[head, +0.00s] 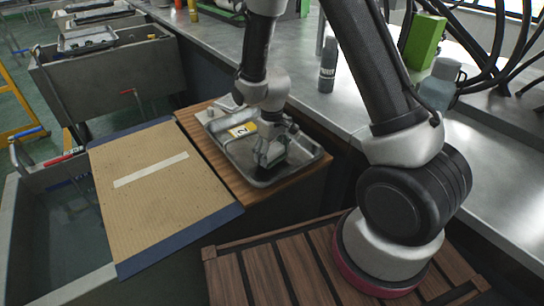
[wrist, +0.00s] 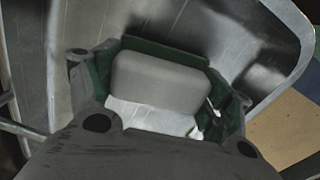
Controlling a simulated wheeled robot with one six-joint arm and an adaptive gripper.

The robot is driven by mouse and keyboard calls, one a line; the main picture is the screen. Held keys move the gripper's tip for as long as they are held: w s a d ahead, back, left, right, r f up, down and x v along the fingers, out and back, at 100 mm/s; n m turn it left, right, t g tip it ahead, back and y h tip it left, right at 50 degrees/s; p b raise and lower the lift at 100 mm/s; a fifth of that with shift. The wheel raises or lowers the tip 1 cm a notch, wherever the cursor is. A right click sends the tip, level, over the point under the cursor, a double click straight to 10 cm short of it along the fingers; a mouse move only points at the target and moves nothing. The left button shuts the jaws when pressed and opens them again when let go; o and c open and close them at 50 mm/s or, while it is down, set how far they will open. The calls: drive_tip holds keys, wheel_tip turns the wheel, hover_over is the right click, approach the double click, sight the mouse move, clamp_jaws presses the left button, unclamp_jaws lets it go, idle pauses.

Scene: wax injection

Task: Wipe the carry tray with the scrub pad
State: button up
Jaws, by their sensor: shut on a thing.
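The carry tray (head: 236,152) is a shallow grey metal tray on a wooden-topped stand, with a yellow label marked 2 at its far side. It fills much of the wrist view (wrist: 262,45), its floor streaked and shiny. My gripper (head: 271,158) points down inside the tray, right of its middle. In the head view the gripper mostly hides the pad.
A cardboard-coloured board (head: 160,205) with a pale strip and blue edges lies left of the tray, over a grey sink basin (head: 60,225).

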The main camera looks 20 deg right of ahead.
sight(272, 148)
drive_tip(key=shift+s+r, duration=0.1)
drive_tip(key=shift+r, duration=3.45)
